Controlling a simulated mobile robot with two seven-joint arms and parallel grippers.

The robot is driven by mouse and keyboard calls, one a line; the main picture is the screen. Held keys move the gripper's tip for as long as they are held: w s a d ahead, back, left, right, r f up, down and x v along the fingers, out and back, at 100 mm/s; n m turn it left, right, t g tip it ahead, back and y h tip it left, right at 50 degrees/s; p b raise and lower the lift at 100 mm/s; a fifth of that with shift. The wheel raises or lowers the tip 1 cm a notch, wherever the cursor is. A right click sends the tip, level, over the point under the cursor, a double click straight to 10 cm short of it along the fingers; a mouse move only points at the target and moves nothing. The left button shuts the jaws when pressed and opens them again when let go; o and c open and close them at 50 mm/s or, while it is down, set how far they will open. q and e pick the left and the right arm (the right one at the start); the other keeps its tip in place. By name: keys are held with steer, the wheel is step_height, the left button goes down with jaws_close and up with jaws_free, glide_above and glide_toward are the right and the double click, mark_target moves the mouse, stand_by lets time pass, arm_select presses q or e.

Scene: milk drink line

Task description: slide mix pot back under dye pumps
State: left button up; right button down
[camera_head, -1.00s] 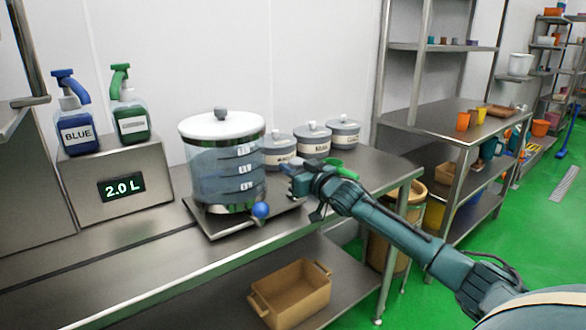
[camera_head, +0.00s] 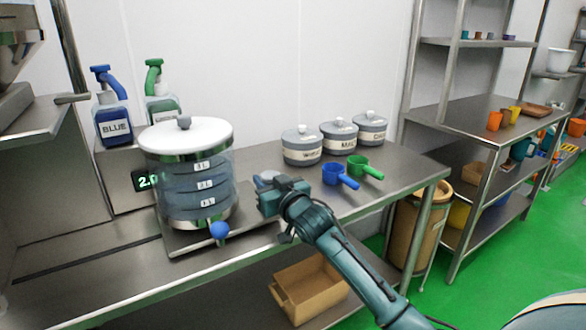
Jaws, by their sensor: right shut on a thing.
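The mix pot (camera_head: 186,172) is a clear, level-marked vessel with a white lid and a blue tap knob. It stands upright on a dark base tray (camera_head: 184,246) on the steel counter. The blue dye pump (camera_head: 113,125) and green dye pump (camera_head: 161,105) stand on a steel box behind it. The pot's lid overlaps the green bottle, and its body partly hides the 2.0 L display (camera_head: 147,181). My right gripper (camera_head: 268,196) is shut at the pot's right side, low near the tray. Its exact contact is hidden. My left gripper is not in view.
Several lidded grey canisters (camera_head: 301,146) stand at the counter's back. A blue scoop (camera_head: 340,175) and a green scoop (camera_head: 365,167) lie in front of them. A brown crate (camera_head: 309,289) is on the lower shelf. Bare counter lies left of the tray.

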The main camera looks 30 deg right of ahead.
mark_target(236, 190)
steer(key=a, duration=0.8)
steer(key=shift+s+p, duration=0.3)
steer(key=c, duration=1.2)
jaws_free()
steer(key=s+d, duration=0.1)
steer(key=s, duration=1.2)
